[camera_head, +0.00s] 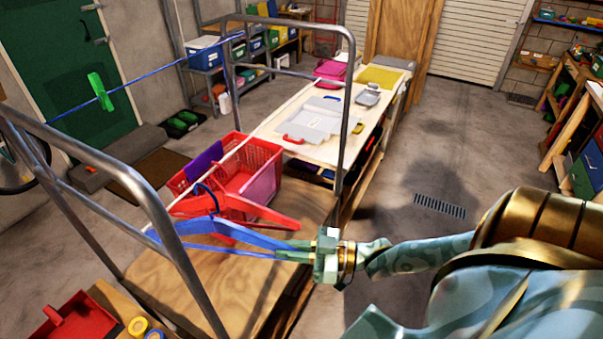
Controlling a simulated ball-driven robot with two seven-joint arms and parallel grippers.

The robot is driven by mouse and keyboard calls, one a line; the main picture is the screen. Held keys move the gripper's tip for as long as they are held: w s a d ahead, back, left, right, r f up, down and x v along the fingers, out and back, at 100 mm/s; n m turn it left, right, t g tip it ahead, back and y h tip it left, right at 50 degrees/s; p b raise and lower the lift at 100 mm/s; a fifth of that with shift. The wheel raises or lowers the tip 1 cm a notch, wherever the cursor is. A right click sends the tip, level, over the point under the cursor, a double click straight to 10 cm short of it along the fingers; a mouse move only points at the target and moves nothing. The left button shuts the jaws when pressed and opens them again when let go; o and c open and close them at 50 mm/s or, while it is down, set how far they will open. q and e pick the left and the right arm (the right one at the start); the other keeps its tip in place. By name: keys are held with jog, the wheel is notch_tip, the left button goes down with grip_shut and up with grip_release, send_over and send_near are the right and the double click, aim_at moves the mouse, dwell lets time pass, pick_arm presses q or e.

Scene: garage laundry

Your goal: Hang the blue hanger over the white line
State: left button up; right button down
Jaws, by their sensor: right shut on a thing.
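The blue hanger (210,229) is in my right gripper (318,256), which is shut on its right end. The hanger reaches left from the jaws, and its blue hook (209,190) points up. The white line (240,148) runs diagonally from the near metal frame to the far one. The hook appears close to the line, but I cannot tell whether it is over it or apart. A red hanger (257,211) shows right behind the blue one, overlapping it in the picture. My left gripper is not in view.
A purple cloth (203,160) hangs on the white line. A red basket (262,160) stands behind the hangers. A metal frame (165,230) rises at the left. A blue line (140,82) carries a green clip (100,91). A wooden board (215,285) lies below.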

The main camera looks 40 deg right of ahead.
jog(key=w, duration=0.1)
jog(key=w+a+b, duration=0.1)
jog(key=w, duration=0.1)
jog(key=w+a, duration=0.1)
jog(key=w, duration=0.1)
jog(key=shift+w, duration=0.2)
jog(key=shift+w+a+f+b, duration=0.1)
jog(key=shift+w+f+b, duration=0.05)
jog(key=shift+w+b, duration=0.2)
jog(key=shift+s+f+b, duration=0.15)
jog(key=shift+f+b, duration=1.2)
jog(key=shift+f, duration=0.55)
jog(key=c, duration=1.4)
grip_release()
